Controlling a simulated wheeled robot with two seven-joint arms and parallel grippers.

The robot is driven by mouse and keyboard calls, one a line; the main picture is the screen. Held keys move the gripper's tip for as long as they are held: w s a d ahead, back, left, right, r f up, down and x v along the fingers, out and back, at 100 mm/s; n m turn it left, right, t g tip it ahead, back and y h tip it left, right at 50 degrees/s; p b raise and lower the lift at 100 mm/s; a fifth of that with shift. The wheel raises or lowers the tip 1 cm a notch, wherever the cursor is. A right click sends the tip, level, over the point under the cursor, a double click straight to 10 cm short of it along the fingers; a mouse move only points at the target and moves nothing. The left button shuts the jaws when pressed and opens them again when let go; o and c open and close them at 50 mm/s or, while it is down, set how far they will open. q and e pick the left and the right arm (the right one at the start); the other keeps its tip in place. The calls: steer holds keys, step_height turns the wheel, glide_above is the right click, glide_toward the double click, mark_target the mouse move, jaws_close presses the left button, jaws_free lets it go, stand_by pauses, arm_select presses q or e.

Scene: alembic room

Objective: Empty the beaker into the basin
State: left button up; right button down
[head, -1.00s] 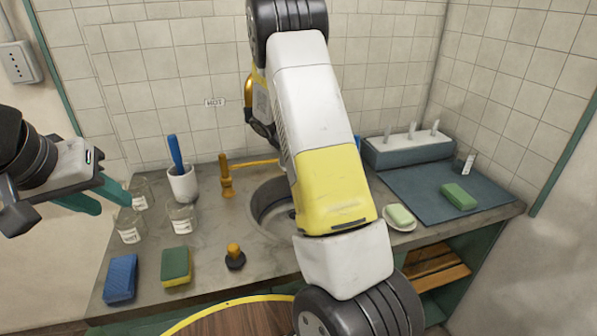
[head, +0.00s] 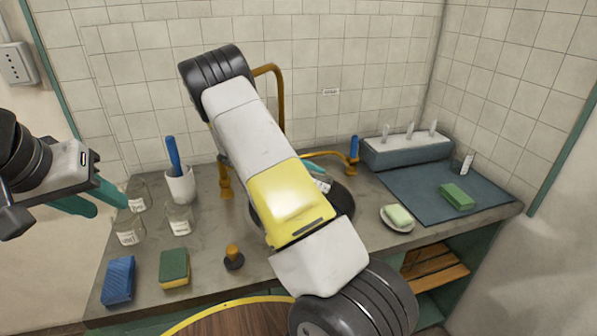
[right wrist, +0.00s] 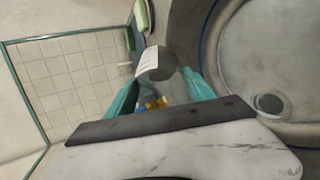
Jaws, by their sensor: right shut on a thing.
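The beaker (head: 323,183), clear with a white label, is over the basin (head: 346,202) in the head view and appears tipped onto its side. My right gripper (head: 318,168) is shut on it, largely hidden behind my right arm. In the right wrist view the beaker (right wrist: 158,68) sits between the teal fingers, with the round grey basin (right wrist: 235,50) and its dark drain (right wrist: 268,104) to the right. Whether liquid is left or flowing out I cannot tell. My left gripper (head: 97,202) is open and empty at the left, beside other beakers.
Labelled beakers (head: 129,232) stand at the counter's left. A white cup (head: 181,186) holds a blue-handled tool. Sponges (head: 174,267), a plunger-like stopper (head: 233,257) and a soap dish (head: 397,219) lie around the basin. The yellow faucet (head: 272,75) rises behind my right arm.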

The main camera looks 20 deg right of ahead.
arm_select(q)
steer(key=shift+d, duration=0.1)
arm_select(e)
steer(key=shift+s+d, duration=0.1)
steer(key=shift+d, duration=0.1)
steer(key=shift+h, duration=0.3)
steer(key=shift+s+d+f+g+h, duration=0.3)
steer(key=shift+d+f+g+h, duration=0.15)
steer(key=shift+h, duration=0.35)
steer(key=shift+s+d+g+h, duration=0.25)
steer(key=shift+g+h, duration=0.1)
steer(key=shift+h, duration=0.35)
steer(key=shift+f, duration=0.1)
